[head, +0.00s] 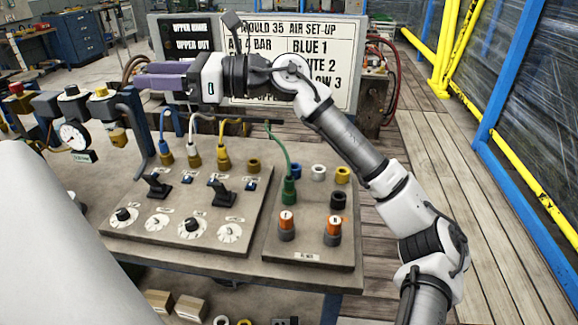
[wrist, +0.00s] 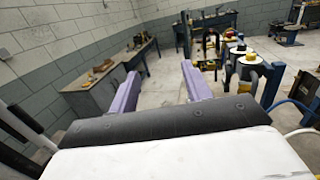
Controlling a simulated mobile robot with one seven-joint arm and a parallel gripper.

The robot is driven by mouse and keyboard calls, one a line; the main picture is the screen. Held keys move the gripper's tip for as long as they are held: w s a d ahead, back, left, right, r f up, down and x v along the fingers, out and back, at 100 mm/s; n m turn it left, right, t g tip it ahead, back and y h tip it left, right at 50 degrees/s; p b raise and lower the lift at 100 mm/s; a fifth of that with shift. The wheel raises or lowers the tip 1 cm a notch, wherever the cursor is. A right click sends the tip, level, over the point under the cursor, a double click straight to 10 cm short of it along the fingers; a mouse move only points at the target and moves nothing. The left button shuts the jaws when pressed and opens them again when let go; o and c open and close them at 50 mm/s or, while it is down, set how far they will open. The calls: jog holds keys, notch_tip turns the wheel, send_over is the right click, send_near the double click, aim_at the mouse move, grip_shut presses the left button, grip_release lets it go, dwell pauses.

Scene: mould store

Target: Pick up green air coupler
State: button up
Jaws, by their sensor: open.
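The green air coupler (head: 289,190) stands upright on the right-hand panel of the bench in the head view, with a thin green hose rising from its top. My gripper (head: 142,76) is up and to the left of it, well apart, above the back left of the bench. Its purple fingers point left, away from the coupler. In the wrist view my gripper (wrist: 158,74) is open, with nothing between the fingers. The coupler does not show in the wrist view.
The bench panel (head: 308,250) also has blue, white, yellow and black fittings and two orange-topped knobs (head: 287,222). A pressure gauge (head: 74,136) is far left. A sign board (head: 290,60) stands behind.

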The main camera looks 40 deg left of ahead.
notch_tip(320, 180, down, 6)
jog(key=w+a+n+t+h, duration=0.1)
jog(key=a+n+t+h, duration=0.1)
jog(key=t+h, duration=1.1)
send_over(289, 176)
notch_tip(289, 176, down, 9)
jog(key=shift+n, duration=0.3)
jog(key=f, duration=0.7)
jog(key=shift+d+f+p, duration=0.1)
jog(key=shift+d+p, duration=0.2)
jog(key=shift+p, duration=0.1)
jog(key=shift+a+f+p, duration=0.15)
jog(key=shift+f+p, duration=0.35)
jog(key=shift+f, duration=1.05)
jog(key=shift+a+f+p, duration=0.15)
jog(key=shift+f+p, duration=0.3)
jog(key=shift+f, duration=1.1)
jog(key=shift+c, duration=0.2)
